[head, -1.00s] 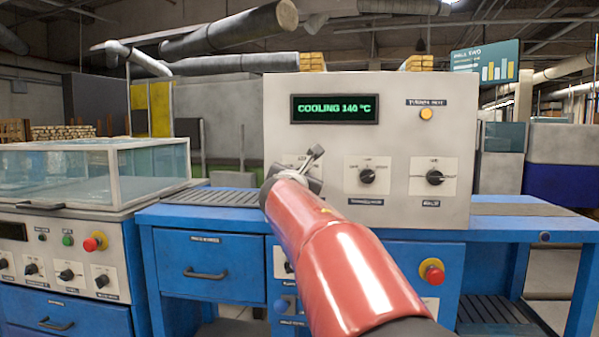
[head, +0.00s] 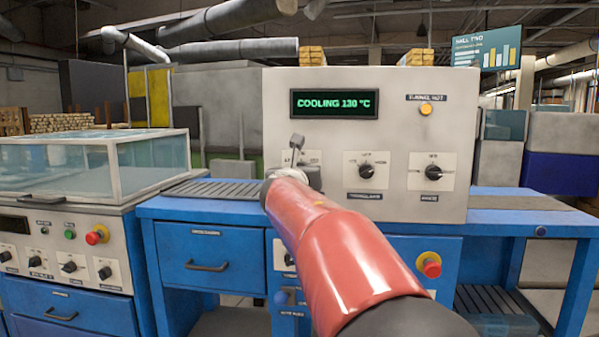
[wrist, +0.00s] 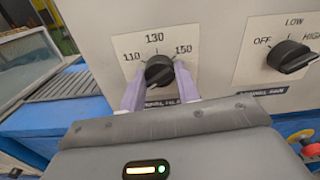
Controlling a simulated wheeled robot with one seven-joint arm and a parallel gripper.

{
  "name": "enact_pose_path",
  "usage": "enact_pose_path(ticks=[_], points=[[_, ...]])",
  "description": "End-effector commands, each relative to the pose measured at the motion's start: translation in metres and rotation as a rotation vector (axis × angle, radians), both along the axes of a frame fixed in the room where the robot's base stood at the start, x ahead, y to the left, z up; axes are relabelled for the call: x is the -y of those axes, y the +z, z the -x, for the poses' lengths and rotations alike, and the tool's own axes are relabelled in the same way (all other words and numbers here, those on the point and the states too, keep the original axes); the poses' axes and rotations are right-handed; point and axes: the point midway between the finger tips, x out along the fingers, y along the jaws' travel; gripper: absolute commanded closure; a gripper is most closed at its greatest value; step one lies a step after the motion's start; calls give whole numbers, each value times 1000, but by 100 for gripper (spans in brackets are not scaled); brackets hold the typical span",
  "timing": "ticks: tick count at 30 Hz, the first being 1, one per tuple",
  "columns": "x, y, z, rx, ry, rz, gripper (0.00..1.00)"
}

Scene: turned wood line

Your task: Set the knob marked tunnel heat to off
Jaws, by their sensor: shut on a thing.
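My gripper (wrist: 159,84) is shut on a round black knob (wrist: 158,68), one pale purple finger on each side. The knob's plate reads 110, 130 and 150; no off mark shows on the visible part. Its label below is partly hidden by my gripper and seems to read tunnel heat. I cannot tell exactly where the knob points. In the head view my red arm hides this knob at the panel's left. The green display (head: 334,103) reads COOLING 130 °C.
To the right is the tunnel fan knob (wrist: 290,56), with OFF, LOW and HIGH marks; it also shows in the head view (head: 366,171). Another knob (head: 433,172) sits further right. An orange lamp (head: 426,109) is marked tunnel hot. A red button (head: 430,265) is below.

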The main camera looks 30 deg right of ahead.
Motion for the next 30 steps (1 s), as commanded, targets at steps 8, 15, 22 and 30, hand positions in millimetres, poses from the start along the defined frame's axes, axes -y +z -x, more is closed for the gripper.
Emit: enact_pose_path(ticks=[8, 15, 22, 30], points=[[0, -2, -1, -4, 1, 1, 91], [0, -1, 0, -2, 0, 0, 46], [-1, 0, 1, 0, 0, 0, 46], [-23, -1, 33, 1, 3, 0, 46]])
